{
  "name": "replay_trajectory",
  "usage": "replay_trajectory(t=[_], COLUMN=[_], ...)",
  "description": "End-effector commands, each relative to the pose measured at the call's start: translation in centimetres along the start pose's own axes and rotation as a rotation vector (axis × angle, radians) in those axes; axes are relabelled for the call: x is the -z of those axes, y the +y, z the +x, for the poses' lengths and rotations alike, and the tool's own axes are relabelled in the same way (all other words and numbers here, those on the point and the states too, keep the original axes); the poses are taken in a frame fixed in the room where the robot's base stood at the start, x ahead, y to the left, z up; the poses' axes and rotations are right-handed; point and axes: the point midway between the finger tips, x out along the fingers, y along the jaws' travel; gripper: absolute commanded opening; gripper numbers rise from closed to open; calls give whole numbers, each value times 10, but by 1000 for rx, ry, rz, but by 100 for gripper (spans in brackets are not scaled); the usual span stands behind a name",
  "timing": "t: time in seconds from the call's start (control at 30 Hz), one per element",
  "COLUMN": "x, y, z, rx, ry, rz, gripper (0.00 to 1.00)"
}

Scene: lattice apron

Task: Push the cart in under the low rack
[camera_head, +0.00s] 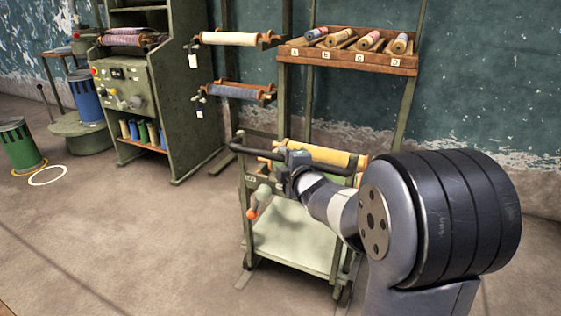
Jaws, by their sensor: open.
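The cart (301,236) is a green frame with a pale lower deck, standing on the floor in the middle. Its dark push handle (250,149) runs along the top. A yellow roll (332,156) lies at the top of the cart, partly hidden. The rack (405,88) is a green post frame against the wall, behind the cart, carrying rolls and a wooden shelf. My gripper (294,165) is at the cart's handle, with my arm reaching in from the right. Its fingers are small and partly hidden, and I cannot tell whether they touch the bar. My arm hides the cart's right side.
A green machine cabinet (190,80) stands left of the rack. The wooden shelf (350,61) holds several rolls in labelled places. A green bin (20,146) and a white floor ring (47,176) are at far left. The floor (130,240) left of the cart is clear.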

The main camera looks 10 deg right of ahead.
Motion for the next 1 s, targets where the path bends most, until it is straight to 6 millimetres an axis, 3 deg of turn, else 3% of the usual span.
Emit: replay_trajectory(t=[0.2,0.53,1.0], x=[0,0,0], y=[0,0,0], z=[19,21,20], rx=[0,0,0], ry=[-1,-1,-1], rz=[1,1,1], gripper=[41,41,2])
